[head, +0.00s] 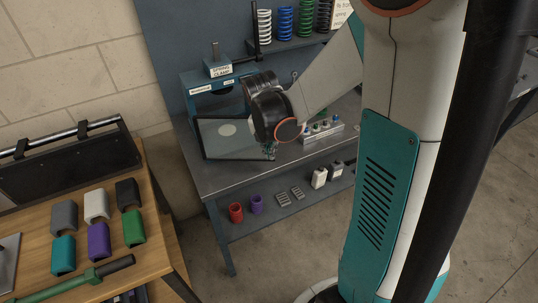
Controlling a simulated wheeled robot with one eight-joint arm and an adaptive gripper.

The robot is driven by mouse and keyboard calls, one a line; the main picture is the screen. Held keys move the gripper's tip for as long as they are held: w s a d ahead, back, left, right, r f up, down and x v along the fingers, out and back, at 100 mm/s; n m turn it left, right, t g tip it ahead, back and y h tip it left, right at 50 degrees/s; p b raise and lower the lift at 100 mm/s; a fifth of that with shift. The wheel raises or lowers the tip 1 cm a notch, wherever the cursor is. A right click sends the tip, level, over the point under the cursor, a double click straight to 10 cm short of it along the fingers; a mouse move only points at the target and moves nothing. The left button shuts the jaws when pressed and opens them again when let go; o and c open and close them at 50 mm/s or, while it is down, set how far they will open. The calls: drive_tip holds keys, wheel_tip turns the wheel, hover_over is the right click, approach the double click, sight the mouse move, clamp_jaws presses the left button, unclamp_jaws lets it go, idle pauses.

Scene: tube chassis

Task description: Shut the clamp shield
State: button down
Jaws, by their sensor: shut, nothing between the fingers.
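The clamp shield (213,148) looks like a see-through panel with a dark edge. It is in front of the blue clamp housing (190,92) on the grey workbench, and its exact angle is hard to tell. A label reading "spring clamp" (221,71) is on top of the housing. My gripper (269,152) is shut and empty at the right edge of the shield. My dark wrist hides part of the housing and the shield's upper right. I cannot tell whether the fingertips touch the shield.
A metal block with several small bottles (322,132) stands on the bench right of my gripper. Coil springs (285,22) stand on a shelf above. The lower shelf holds red (236,212) and purple cups. A wooden table (150,235) with several coloured covers is at left.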

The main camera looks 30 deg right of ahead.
drive_tip(key=w+d, duration=0.6)
drive_tip(key=w, duration=0.3)
drive_tip(key=shift+w+d+b, duration=0.15)
drive_tip(key=shift+w+b, duration=0.05)
drive_tip(key=shift+b, duration=0.15)
